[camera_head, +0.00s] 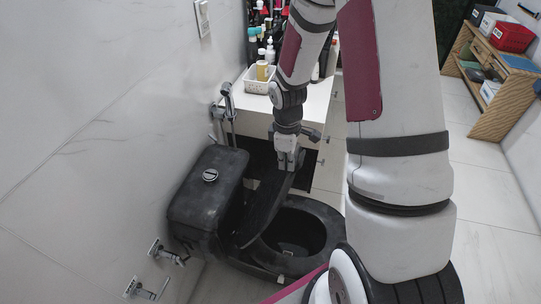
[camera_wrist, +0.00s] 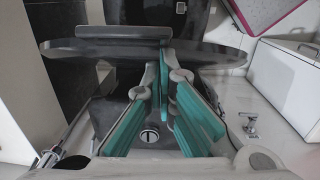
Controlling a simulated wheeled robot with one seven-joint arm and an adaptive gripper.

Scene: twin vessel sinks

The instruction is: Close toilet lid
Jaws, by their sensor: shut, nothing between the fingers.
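The black toilet has its bowl (camera_head: 291,236) open and its tank (camera_head: 203,195) against the left wall. The dark lid (camera_head: 262,212) stands raised between tank and bowl, leaning somewhat over the bowl. In the wrist view the lid (camera_wrist: 100,52) shows nearly edge-on across the upper part. My gripper (camera_head: 289,164) is at the lid's upper end. In the wrist view my gripper (camera_wrist: 166,62) is shut and empty, its teal-padded fingertips close against the lid on the tank side. The exact contact is hidden. The tank's round flush button (camera_wrist: 149,136) shows between the fingers.
A spray hose (camera_head: 228,101) hangs on the wall behind the tank. A white counter (camera_head: 312,104) with a basket (camera_head: 259,80) of bottles stands behind. Wall valves (camera_head: 160,251) stick out at lower left. A wooden shelf (camera_head: 505,95) is at far right, with open floor before it.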

